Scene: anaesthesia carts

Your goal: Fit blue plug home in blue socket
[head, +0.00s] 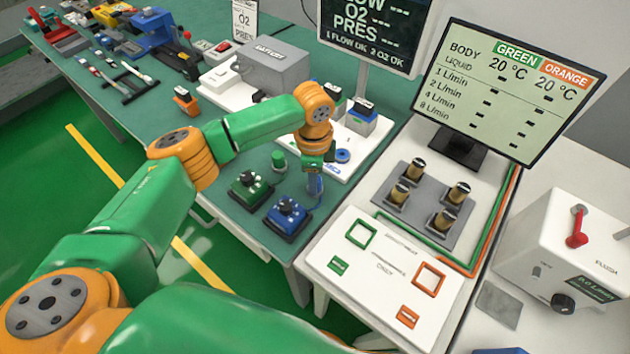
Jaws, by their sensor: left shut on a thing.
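My left gripper (315,172) points down over the front edge of the white panel. It is shut on a small blue plug (315,186), which hangs below the fingers. The blue socket (342,156) looks like a blue ring on the white panel, just right of the gripper and apart from the plug. The gripper and wrist partly hide the panel around it. My right gripper is not in view.
A green cylinder (279,160) stands left of the gripper. A green-topped block (250,189) and a blue-topped block (287,215) sit near the table's front edge. A blue-and-white box (361,121) stands behind the socket. A grey plate with brass posts (424,205) is to the right.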

